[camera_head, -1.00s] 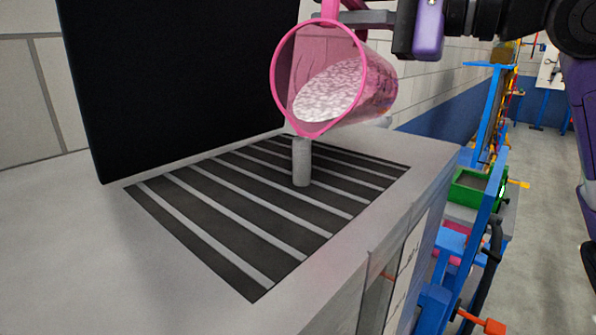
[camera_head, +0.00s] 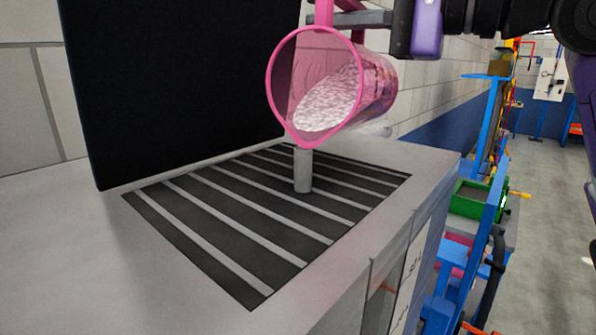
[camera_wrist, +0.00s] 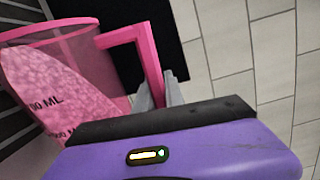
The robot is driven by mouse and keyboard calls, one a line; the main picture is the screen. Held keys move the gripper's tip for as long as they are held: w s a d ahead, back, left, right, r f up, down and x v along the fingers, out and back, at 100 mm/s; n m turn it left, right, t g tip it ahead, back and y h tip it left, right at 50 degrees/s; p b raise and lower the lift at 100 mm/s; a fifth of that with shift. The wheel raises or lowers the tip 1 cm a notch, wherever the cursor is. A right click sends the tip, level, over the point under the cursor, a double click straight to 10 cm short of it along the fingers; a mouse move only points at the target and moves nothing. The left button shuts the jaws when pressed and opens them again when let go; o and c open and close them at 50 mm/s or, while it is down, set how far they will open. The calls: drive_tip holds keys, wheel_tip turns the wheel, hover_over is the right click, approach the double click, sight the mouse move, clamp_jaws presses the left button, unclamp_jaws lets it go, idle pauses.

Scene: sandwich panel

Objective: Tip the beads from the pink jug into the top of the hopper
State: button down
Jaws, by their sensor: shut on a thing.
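The pink jug (camera_head: 380,88) is clear-walled and tilted, its mouth and spout facing the head camera. White beads (camera_head: 330,102) lie inside, sloped close to the lower lip; I see none falling. The jug hangs above the hopper's top, a pale surface (camera_head: 425,165) with a dark slotted grate (camera_head: 235,220). My gripper (camera_head: 350,18) is shut on the jug's handle, above the jug in the head view. The wrist view shows the fingers (camera_wrist: 160,92) at the pink handle (camera_wrist: 125,38) and the beads (camera_wrist: 55,95) against the wall.
A short grey post (camera_head: 303,172) stands on the grate just below the jug's spout. A tall black panel (camera_head: 180,90) rises behind the grate. Blue frames and a green tray (camera_head: 480,200) stand to the right, beside open floor (camera_head: 550,220).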

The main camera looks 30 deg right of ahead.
sight(317, 46)
drive_tip(key=shift+s+a+r+n+b, duration=0.5)
drive_tip(key=shift+a+n, duration=0.1)
drive_tip(key=shift+a, duration=0.1)
drive_tip(key=shift+s+a+r+n+b, duration=0.4)
drive_tip(key=shift+a+r+n, duration=0.1)
drive_tip(key=shift+a+n, duration=0.15)
idle(0.8)
drive_tip(key=shift+s+a+r+n+b, duration=0.25)
drive_tip(key=shift+s+a+n+b, duration=0.15)
drive_tip(key=shift+a+n, duration=0.15)
drive_tip(key=shift+s+a+r+n+b, duration=0.3)
drive_tip(key=shift+a+n+b, duration=0.1)
drive_tip(key=shift+a, duration=0.2)
idle(0.4)
